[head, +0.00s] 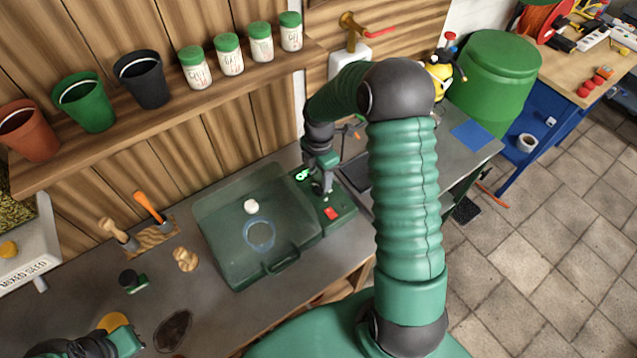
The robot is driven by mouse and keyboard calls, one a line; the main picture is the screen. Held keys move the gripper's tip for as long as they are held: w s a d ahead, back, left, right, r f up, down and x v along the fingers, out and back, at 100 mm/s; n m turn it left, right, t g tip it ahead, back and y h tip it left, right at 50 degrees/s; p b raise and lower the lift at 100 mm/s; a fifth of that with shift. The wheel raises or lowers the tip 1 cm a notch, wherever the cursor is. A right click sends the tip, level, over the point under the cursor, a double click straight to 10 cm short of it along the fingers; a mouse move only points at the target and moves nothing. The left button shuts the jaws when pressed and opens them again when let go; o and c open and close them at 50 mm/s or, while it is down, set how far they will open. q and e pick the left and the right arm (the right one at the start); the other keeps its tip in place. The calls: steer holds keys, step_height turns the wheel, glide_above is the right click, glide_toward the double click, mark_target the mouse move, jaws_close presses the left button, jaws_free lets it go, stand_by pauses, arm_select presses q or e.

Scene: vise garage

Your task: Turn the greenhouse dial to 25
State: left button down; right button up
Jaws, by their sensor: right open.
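The greenhouse (224,262) is a green box with a clear, closed lid, on the grey workbench. Its control panel (337,222) is on the right side, with a red button and a small lit green display (303,174). My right gripper (327,192) is open and points down over this panel. The dial is not clearly visible; the gripper seems to cover that part of the panel, and I cannot tell whether they touch. I cannot read a dial setting. My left gripper (138,345) is low at the bottom left, far from the greenhouse; its jaws are unclear.
Hand tools in a wooden holder (150,238) and a small dark green object (132,280) are left of the greenhouse. A shelf (215,108) with pots and jars runs above. A tap (352,28) and green barrel (490,85) are behind. The floor at right is mostly clear.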

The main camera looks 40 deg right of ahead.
mark_target(320, 188)
steer(key=shift+s+f, duration=0.15)
steer(key=shift+f, duration=1)
steer(key=shift+s+f, duration=0.1)
steer(key=shift+f, duration=1.05)
steer(key=shift+c, duration=0.3)
jaws_close()
